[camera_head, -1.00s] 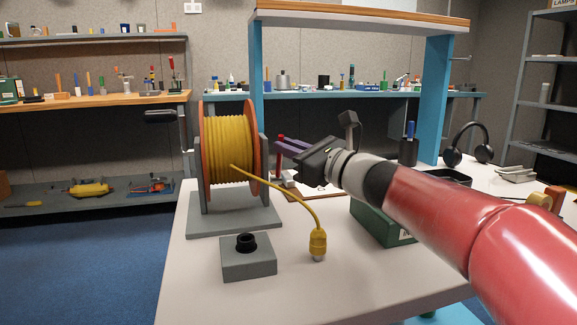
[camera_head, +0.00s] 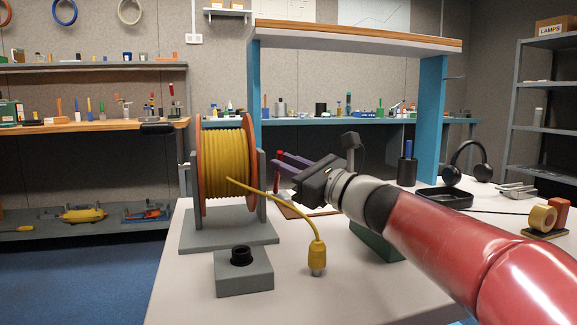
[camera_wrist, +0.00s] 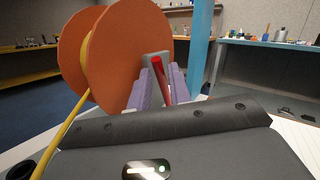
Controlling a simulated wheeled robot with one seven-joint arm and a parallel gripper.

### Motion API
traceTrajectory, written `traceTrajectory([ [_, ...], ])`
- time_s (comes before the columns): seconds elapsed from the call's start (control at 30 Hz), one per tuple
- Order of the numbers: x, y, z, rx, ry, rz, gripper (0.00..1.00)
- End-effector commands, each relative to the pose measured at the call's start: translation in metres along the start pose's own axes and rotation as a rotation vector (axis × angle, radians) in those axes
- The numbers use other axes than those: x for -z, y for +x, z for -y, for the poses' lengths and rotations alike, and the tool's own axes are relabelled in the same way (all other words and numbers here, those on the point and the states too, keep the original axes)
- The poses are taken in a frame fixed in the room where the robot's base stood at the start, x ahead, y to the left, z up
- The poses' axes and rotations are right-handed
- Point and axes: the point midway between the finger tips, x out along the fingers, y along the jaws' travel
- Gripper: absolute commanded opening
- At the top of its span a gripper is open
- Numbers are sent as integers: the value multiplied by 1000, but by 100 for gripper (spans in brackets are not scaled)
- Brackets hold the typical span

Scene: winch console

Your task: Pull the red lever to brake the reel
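The red lever (camera_wrist: 159,76) stands beside the reel's right side. In the wrist view it lies between the two purple fingers of my gripper (camera_wrist: 161,88), leaning a little. A narrow gap shows beside it, so the fingers look open around it, not clamped. In the head view the red lever (camera_head: 279,158) shows just at the tips of my gripper (camera_head: 284,165). The reel (camera_head: 227,165) has orange flanges and wound yellow cable, and sits on a grey stand (camera_head: 225,240).
The yellow cable hangs to a plug (camera_head: 317,258) near a grey socket block (camera_head: 243,274). A green box (camera_head: 376,240) lies under my arm. A black tray (camera_head: 444,198), headphones (camera_head: 467,165) and tape roll (camera_head: 543,218) are to the right.

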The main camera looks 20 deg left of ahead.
Motion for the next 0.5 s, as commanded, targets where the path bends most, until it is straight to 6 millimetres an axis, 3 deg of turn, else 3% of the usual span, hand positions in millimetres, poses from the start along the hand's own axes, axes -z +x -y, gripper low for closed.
traceTrajectory([
  [0.17, 0, -11, 0, 1, -2, 0, 20],
  [0.5, 0, -66, 0, 2, -2, -1, 20],
])
